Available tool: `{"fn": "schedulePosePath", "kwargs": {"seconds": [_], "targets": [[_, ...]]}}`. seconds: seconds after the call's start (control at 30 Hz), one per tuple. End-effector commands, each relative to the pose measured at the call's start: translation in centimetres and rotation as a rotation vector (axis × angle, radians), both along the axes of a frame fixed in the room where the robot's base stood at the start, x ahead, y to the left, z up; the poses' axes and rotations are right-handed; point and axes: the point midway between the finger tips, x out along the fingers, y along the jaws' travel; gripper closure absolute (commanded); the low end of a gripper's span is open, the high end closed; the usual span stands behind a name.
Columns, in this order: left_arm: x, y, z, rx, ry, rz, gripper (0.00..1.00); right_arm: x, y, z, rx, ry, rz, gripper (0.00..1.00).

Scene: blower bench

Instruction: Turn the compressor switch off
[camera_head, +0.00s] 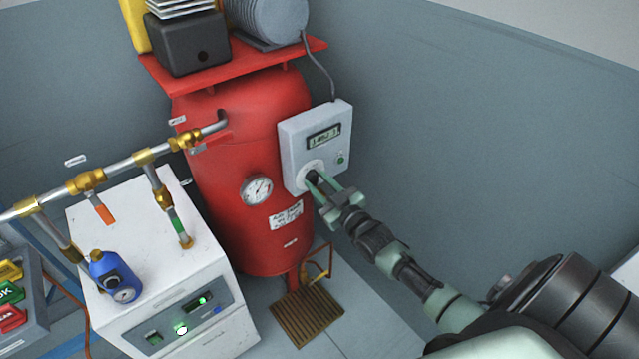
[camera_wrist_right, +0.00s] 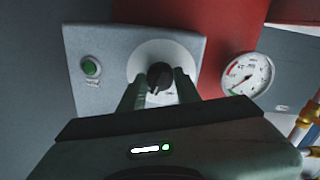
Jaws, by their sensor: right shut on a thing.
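The compressor switch is a black rotary knob (camera_wrist_right: 160,76) on a round white plate (camera_wrist_right: 150,58), low on the grey control box (camera_head: 318,133) fixed to the red tank (camera_head: 240,150). My right gripper (camera_head: 318,182) reaches the box from the lower right, with its green fingers at the knob. In the right wrist view the two fingers (camera_wrist_right: 159,88) stand either side of the knob and are shut on it. In the head view the fingers partly cover the knob. My left gripper is out of view.
A pressure gauge (camera_head: 257,189) sits on the tank, left of the box. A pipe with brass fittings (camera_head: 142,157) runs left above a white cabinet (camera_head: 140,240) and a blue regulator (camera_head: 114,276). A drain grate (camera_head: 307,315) lies below. The wall side right is clear.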

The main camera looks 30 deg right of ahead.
Motion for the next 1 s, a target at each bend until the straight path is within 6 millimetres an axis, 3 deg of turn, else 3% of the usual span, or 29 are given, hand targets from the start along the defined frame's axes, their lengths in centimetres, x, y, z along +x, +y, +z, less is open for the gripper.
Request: {"fn": "schedulePosePath", "kwargs": {"seconds": [0.6,1.0], "targets": [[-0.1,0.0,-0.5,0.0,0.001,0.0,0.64,0.0,-0.1,-0.1,-0.565,-0.046,0.0,1.0],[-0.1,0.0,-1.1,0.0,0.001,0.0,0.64,0.0,-0.1,-0.1,-0.803,-0.065,0.0,1.0]]}}
